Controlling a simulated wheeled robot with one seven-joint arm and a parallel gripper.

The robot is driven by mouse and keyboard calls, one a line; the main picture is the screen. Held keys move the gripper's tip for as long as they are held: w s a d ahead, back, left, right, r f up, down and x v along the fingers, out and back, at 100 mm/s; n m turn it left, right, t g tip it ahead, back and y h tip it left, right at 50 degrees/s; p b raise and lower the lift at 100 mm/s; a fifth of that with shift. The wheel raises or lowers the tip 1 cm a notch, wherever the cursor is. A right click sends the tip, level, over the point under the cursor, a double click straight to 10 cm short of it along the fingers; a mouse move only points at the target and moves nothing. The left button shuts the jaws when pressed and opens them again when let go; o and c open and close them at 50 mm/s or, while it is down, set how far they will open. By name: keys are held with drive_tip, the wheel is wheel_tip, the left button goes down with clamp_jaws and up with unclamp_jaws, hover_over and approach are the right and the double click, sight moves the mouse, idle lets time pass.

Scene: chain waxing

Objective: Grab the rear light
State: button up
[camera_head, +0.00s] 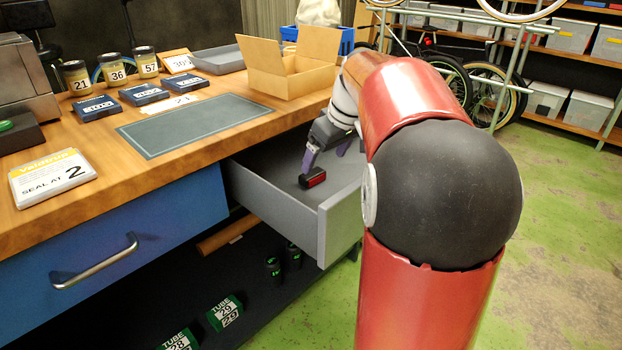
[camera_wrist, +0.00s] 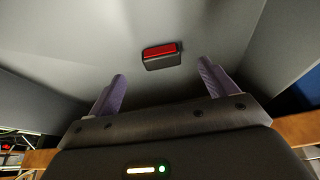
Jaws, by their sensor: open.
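The rear light (camera_head: 312,178) is a small black block with a red face. It lies on the floor of the open grey drawer (camera_head: 279,207). In the wrist view the rear light (camera_wrist: 161,55) lies ahead of my gripper (camera_wrist: 162,82), between the lines of its two purple fingers and apart from both. My gripper (camera_head: 326,160) reaches down into the drawer in the head view, with one finger close beside the light. The fingers are spread open with nothing between them. My arm hides the right part of the drawer.
The drawer walls enclose my gripper on the sides. The wooden workbench (camera_head: 105,205) above carries an open cardboard box (camera_head: 289,62), a dark mat (camera_head: 195,125), jars and small blue boxes. A closed blue drawer (camera_head: 120,240) is at left. Green floor (camera_head: 560,250) lies clear at right.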

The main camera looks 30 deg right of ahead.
sight(315, 173)
drive_tip(key=x, duration=0.6)
drive_tip(key=shift+w+a, duration=0.15)
drive_tip(key=shift+w, duration=0.3)
drive_tip(key=shift+c, duration=0.4)
drive_tip(key=c, duration=1)
drive_tip(key=shift+r, duration=0.1)
